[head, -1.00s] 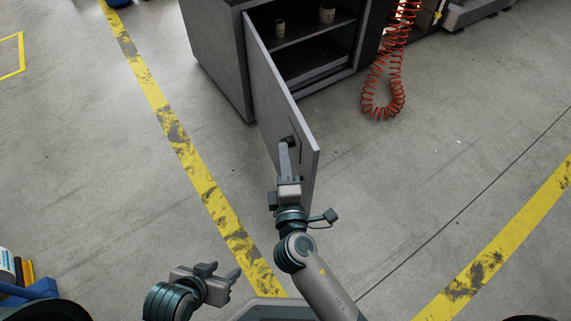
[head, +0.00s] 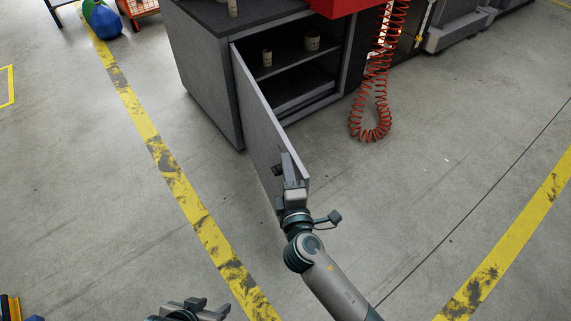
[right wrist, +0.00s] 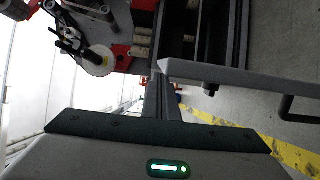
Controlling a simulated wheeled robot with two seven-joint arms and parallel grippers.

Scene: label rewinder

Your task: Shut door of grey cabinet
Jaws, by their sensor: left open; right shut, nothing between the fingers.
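The grey cabinet (head: 205,75) stands at the top of the head view with its open front showing dark shelves. Its door (head: 262,120) is wide open, swung out toward me from the left side of the front. A dark handle (head: 278,170) is on the door's outer face near the free edge. My right gripper (head: 289,160) is shut and empty, overlapping the free end of the door just right of the handle; I cannot tell whether it touches. The right wrist view shows the door (right wrist: 240,78) and handle (right wrist: 290,105) beside the fingers. My left gripper (head: 212,304) is open and empty, low in view.
Small containers (head: 312,41) stand on the cabinet's shelf. A red coiled hose (head: 370,125) hangs to the right of the cabinet. A yellow floor line (head: 185,190) runs along the left. The floor around the door is clear.

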